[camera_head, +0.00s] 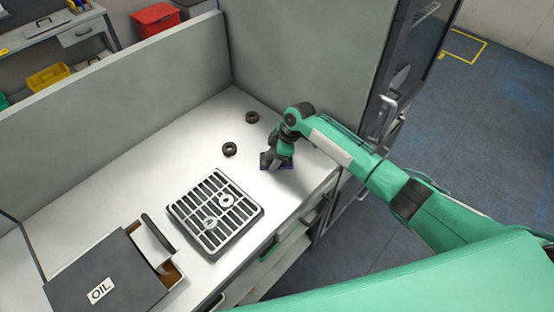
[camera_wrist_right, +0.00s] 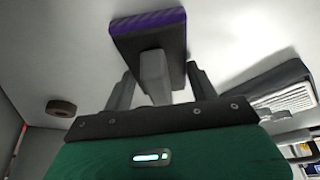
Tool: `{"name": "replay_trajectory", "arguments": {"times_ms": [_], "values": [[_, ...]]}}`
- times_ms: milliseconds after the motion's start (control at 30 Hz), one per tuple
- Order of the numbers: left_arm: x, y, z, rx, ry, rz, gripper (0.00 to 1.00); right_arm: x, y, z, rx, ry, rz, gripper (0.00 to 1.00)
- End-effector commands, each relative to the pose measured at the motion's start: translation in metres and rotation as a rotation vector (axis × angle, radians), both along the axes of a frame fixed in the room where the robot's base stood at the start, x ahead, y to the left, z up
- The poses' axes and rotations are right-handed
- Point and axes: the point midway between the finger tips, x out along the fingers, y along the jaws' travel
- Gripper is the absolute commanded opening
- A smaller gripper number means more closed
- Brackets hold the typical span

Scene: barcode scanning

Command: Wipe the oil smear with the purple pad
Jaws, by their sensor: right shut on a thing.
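The purple pad (camera_head: 264,162) is at the right part of the white worktop (camera_head: 185,148), mostly hidden under my right gripper (camera_head: 276,160). In the right wrist view the pad (camera_wrist_right: 148,28) shows a purple edge, a dark backing and a grey handle that stands between the fingers of my right gripper (camera_wrist_right: 160,88). The right gripper is shut on the pad, which appears to be at the worktop surface; I cannot tell whether it touches. I cannot make out an oil smear in either view. My left gripper is not in view.
Two dark rings (camera_head: 229,149) (camera_head: 252,117) lie left of and behind the right gripper. A slatted grey tray (camera_head: 254,219) holding light rings stands nearer. A dark box marked OIL (camera_head: 75,272) is front left. Grey partitions (camera_head: 130,110) close the back.

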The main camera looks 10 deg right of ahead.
Motion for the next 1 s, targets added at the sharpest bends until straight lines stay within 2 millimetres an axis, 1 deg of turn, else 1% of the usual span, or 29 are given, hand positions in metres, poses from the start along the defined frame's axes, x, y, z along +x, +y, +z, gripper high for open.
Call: {"name": "replay_trajectory", "arguments": {"times_ms": [167, 267, 800, 1000], "values": [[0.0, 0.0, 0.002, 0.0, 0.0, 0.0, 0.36, 0.0, 0.0, 0.002, 0.0, 0.0, 0.0, 0.37], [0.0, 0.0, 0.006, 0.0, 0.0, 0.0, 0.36, 0.0, 0.0, 0.007, 0.001, -0.001, 0.0, 0.37], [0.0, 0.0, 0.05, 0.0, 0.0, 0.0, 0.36, 0.0, 0.0, 0.06, 0.0, 0.0, 0.0, 0.37], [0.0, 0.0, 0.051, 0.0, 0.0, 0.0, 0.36, 0.0, 0.0, 0.061, 0.0, 0.0, 0.0, 0.37]]}}
